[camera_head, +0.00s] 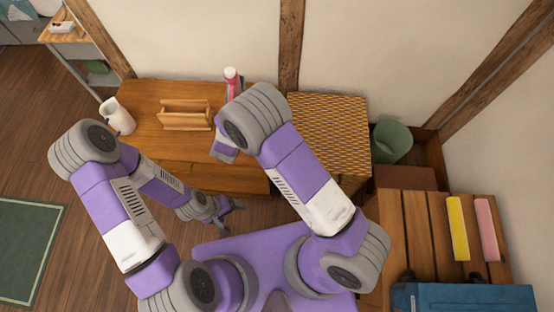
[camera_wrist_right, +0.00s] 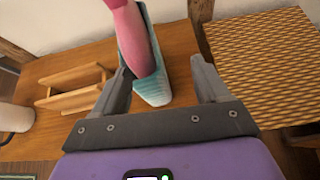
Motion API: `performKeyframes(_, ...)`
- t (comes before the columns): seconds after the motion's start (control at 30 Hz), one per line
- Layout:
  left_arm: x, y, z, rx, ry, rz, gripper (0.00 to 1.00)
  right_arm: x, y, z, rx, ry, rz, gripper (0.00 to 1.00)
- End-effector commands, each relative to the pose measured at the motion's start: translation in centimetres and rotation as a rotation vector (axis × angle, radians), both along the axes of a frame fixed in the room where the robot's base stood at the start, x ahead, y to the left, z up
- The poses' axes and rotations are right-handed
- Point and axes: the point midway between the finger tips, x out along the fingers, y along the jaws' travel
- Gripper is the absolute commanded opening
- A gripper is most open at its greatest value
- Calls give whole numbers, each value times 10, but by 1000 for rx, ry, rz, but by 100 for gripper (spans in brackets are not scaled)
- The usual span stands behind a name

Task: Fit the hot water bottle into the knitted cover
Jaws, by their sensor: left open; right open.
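The hot water bottle (camera_head: 231,76) is pink with a pale top and stands at the back of the wooden desk. In the right wrist view the pink bottle (camera_wrist_right: 135,38) leans in the teal ribbed knitted cover (camera_wrist_right: 154,90); its lower part appears to be inside, its upper part sticks out. My right gripper (camera_wrist_right: 160,78) is open, with the cover between and just beyond its fingers; I cannot tell whether they touch. In the head view my right arm hides this gripper's jaws and most of the cover. My left gripper (camera_head: 229,212) is open and empty, low in front of the desk.
A woven-top chest (camera_head: 330,125) and a green bin (camera_head: 390,141) are at the right. A slatted bench (camera_head: 417,235) holds yellow and pink blocks and a blue case (camera_head: 465,297).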

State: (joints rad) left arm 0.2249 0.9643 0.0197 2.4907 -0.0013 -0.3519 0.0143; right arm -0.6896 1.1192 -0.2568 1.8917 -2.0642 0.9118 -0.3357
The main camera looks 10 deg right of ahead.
Motion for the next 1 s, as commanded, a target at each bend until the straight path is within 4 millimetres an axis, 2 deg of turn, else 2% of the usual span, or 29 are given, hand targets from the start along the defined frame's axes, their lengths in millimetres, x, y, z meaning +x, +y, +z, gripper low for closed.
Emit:
performKeyframes(0.03, 0, 0, 0, 0, 0, 0, 83, -15, -24, -22, 47, 84, -96, 74)
performKeyframes(0.07, 0, 0, 0, 0, 0, 0, 83, -27, -38, -36, 86, 140, -163, 74)
performKeyframes(0.1, 0, 0, 0, 0, 0, 0, 83, -48, -55, -55, 145, 222, -264, 74)
performKeyframes(0.17, 0, 0, 0, 0, 0, 0, 83, -83, -77, -83, 250, 344, -434, 74)
performKeyframes(0.2, 0, 0, 0, 0, 0, 0, 83, -109, -87, -98, 324, 418, -554, 74)
performKeyframes(0.33, 0, 0, 0, 0, 0, 0, 83, -188, -98, -131, 579, 611, -956, 74)
performKeyframes(0.4, 0, 0, 0, 0, 0, 0, 83, -222, -93, -139, 721, 677, -1181, 74)
performKeyframes(0.5, 0, 0, 0, 0, 0, 0, 83, -258, -80, -142, 928, 724, -1509, 74)
performKeyframes(0.6, 0, 0, 0, 0, 0, 0, 83, -277, -67, -139, 1131, 701, -1843, 74)
performKeyframes(0.7, 0, 0, 0, 0, 0, 0, 83, -283, -62, -135, 1316, 601, -2165, 74)
performKeyframes(0.83, 0, 0, 0, 0, 0, 0, 83, -281, -70, -133, 1494, 393, -2499, 74)
performKeyframes(0.97, 0, 0, 0, 0, 0, 0, 83, -280, -83, -133, 1583, 198, -2696, 74)
performKeyframes(1.0, 0, 0, 0, 0, 0, 0, 83, -280, -86, -133, -1573, -152, 2685, 74)
